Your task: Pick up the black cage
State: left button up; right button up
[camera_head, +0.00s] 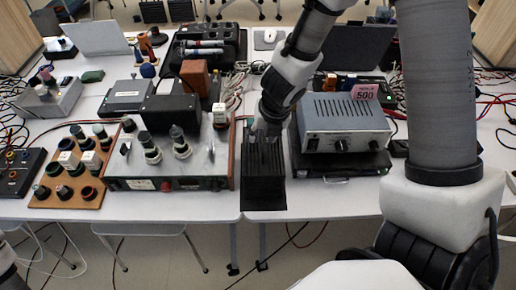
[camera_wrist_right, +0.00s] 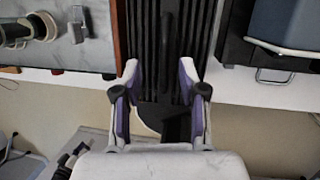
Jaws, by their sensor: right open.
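The black cage (camera_head: 264,190) is a dark, ribbed upright box at the table's front edge, between the tube amplifier and the grey-blue instrument. In the right wrist view the black cage (camera_wrist_right: 168,25) fills the upper middle as dark vertical slats. My right gripper (camera_head: 266,128) is over the top of the cage, pointing down. In the right wrist view the right gripper (camera_wrist_right: 159,68) is open, with one finger on each side of the slats. I cannot tell whether the fingers touch it. My left gripper is not in view.
The tube amplifier (camera_head: 195,155) stands close on the left of the cage. The grey-blue instrument (camera_head: 345,125) with a pink "500" tag stands close on the right. Cables lie behind. The white table's front edge (camera_head: 310,205) is bare.

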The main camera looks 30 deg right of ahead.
aim_at(263, 141)
jog(key=x, duration=0.1)
jog(key=b+x, duration=0.1)
jog(key=x, duration=0.1)
jog(key=b+x, duration=0.1)
jog(key=shift+d+f, duration=0.25)
jog(key=shift+s+r, duration=0.1)
jog(key=shift+r, duration=0.05)
grip_shut()
notch_tip(263, 141, up, 10)
jog(key=p, duration=0.9)
jog(key=shift+r, duration=0.1)
